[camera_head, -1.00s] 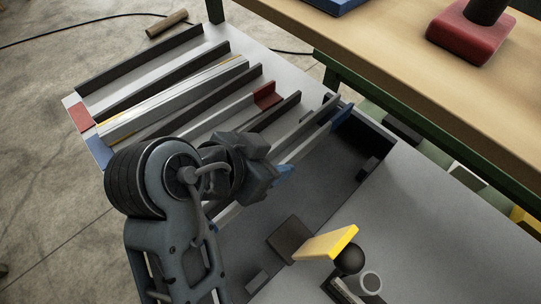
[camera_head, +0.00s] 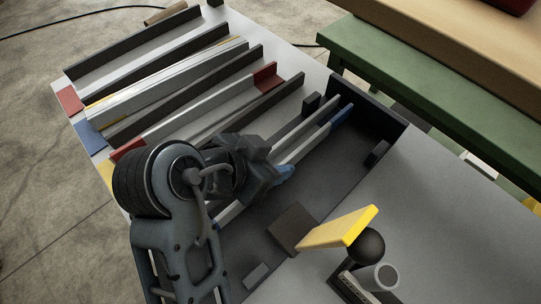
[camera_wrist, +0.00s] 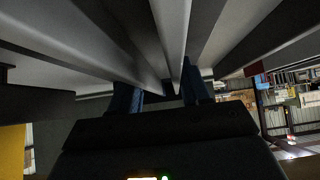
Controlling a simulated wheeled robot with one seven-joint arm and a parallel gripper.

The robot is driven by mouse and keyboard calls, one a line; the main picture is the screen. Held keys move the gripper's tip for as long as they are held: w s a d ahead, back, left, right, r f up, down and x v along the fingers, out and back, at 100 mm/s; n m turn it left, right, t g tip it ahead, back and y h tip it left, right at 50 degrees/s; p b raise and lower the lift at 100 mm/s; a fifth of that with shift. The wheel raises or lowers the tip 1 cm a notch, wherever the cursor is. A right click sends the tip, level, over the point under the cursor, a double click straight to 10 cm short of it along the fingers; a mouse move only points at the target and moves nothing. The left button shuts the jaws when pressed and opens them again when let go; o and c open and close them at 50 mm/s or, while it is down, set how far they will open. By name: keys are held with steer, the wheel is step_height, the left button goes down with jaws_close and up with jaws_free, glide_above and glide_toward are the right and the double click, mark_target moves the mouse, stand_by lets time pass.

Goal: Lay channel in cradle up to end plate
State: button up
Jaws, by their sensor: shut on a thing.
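The channel (camera_head: 299,145) is a long light grey bar with a blue patch at its far end. My gripper (camera_head: 280,175) is shut on it partway along; in the wrist view my blue fingertips (camera_wrist: 160,92) close around a pale bar running away. The cradle (camera_head: 262,238) is a dark grey tray under and right of the channel. The dark end plate (camera_head: 372,105) stands at its far end, with a visible gap to the channel's blue end. I cannot tell whether the channel touches the cradle floor. My arm hides the channel's near part.
A rack of several grey channels with red, blue and yellow marks (camera_head: 165,95) lies at the left. A yellow paddle (camera_head: 335,230) with a black ball knob (camera_head: 367,246) rises at the cradle's right side. A green-framed bench (camera_head: 420,75) stands behind.

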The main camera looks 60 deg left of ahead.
steer(key=shift+w+a, duration=0.2)
steer(key=shift+w, duration=0.4)
stand_by(0.6)
steer(key=o, duration=1.4)
steer(key=v, duration=0.7)
steer(key=shift+s+r, duration=0.25)
steer(key=shift+d, duration=0.1)
steer(key=shift+s, duration=0.15)
